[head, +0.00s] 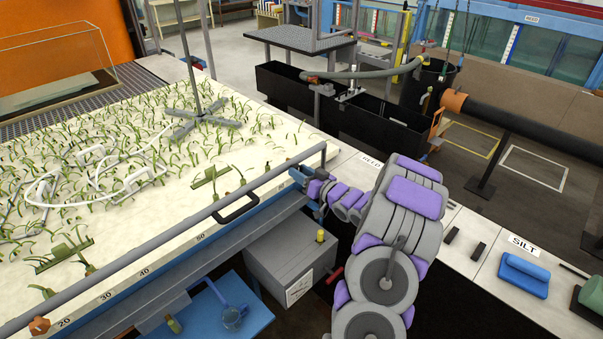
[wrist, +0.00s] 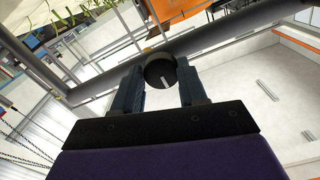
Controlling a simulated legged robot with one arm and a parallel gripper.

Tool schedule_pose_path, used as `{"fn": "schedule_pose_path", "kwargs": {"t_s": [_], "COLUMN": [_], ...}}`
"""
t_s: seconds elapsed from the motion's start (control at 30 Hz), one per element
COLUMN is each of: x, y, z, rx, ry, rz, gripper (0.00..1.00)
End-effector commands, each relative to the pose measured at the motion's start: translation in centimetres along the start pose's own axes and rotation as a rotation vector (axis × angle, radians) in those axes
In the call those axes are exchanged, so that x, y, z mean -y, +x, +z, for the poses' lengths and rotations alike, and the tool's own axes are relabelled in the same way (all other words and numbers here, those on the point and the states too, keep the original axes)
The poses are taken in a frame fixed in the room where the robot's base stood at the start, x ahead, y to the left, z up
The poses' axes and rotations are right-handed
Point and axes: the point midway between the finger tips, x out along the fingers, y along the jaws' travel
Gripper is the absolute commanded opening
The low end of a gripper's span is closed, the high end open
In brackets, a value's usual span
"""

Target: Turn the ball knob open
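The ball knob (wrist: 160,70) is dark and round with a short white mark on its face. In the wrist view it sits between the two blue-grey fingers of my gripper (wrist: 161,78), near their tips. Both fingers meet its sides with no gap that I can see, so my gripper looks shut on it. In the head view my gripper (head: 299,177) is at the right end of the long grey rail, by the blue tank edge. The knob cannot be made out there.
The long grey rail (head: 170,240) runs along the planted sand bed (head: 150,200). A black loop handle (head: 237,208) is left of my gripper. A blue block (head: 525,272) lies on the bench at right.

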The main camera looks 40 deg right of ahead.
Motion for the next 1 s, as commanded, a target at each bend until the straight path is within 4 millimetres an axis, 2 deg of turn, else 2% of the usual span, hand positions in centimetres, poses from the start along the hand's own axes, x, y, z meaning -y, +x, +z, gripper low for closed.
{"fn": "schedule_pose_path", "kwargs": {"t_s": [0.03, 0.37, 0.67, 1.0], "x": [0.0, -0.11, -0.17, -0.12], "y": [0.0, -0.01, -0.04, -0.07], "z": [-0.01, -0.01, -0.14, -0.46], "rx": [0.0, 0.0, 0.001, 0.003], "ry": [0.0, 0.001, 0.045, 0.276], "rz": [0.0, 0.001, 0.002, 0.003], "gripper": [0.37, 0.07, 0.07, 0.07]}}
